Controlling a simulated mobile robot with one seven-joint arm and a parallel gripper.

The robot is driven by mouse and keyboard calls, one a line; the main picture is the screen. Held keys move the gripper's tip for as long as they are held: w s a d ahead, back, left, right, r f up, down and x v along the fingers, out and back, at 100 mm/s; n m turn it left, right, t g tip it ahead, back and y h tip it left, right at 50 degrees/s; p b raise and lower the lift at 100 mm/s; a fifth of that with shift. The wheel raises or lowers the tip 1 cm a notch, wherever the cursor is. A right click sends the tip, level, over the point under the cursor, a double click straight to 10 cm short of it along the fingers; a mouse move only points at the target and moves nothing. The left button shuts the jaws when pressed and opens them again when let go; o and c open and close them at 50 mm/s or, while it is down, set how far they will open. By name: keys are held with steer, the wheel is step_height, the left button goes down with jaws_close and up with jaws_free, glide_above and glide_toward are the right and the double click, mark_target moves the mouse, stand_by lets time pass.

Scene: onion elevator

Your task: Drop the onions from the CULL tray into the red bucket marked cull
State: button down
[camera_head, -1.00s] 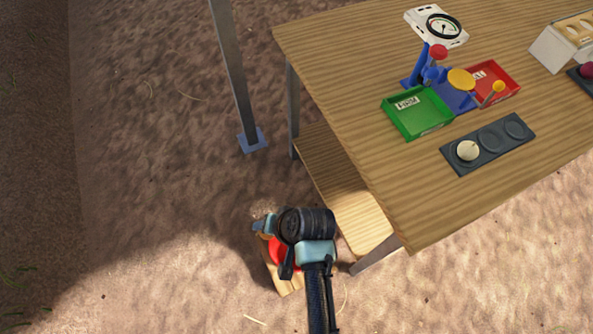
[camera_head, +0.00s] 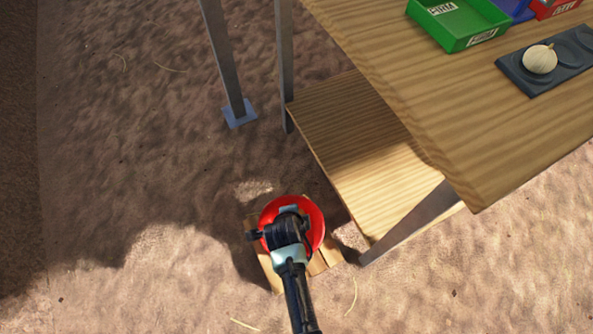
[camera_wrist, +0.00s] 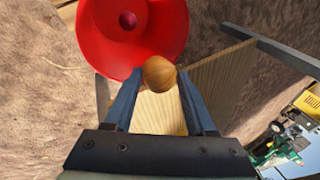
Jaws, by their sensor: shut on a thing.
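The red bucket (camera_head: 312,217) stands on the ground beside the table, and my arm covers part of it. In the wrist view the bucket (camera_wrist: 172,32) opens toward the camera at upper left, with a dark red round thing (camera_wrist: 127,20) inside. My gripper (camera_wrist: 158,80) is shut on a brown onion (camera_wrist: 158,71), held at its fingertips near the bucket's rim. In the head view my gripper (camera_head: 288,215) is over the bucket, and the held onion is hidden.
Wooden slats (camera_head: 330,257) lie under the bucket. The table (camera_head: 430,105), its lower shelf (camera_head: 355,140) and a slanted leg (camera_head: 415,222) are close on the right. A green tray (camera_head: 460,25) and a pale onion (camera_head: 540,59) sit on top. Ground at left is clear.

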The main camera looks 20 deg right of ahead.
steer(key=f, duration=0.1)
steer(key=f+m+b, duration=0.1)
steer(key=shift+w+d+f, duration=0.1)
steer(key=shift+d+f, duration=0.1)
steer(key=shift+f, duration=0.1)
step_height(320, 180, down, 6)
steer(key=b, duration=0.5)
steer(key=shift+r+b, duration=0.15)
steer(key=shift+b, duration=0.25)
steer(key=shift+c, duration=0.7)
jaws_free()
steer(key=p+v, duration=0.7)
steer(key=v, duration=0.6)
steer(key=shift+a, duration=0.15)
steer(key=shift+w, duration=0.1)
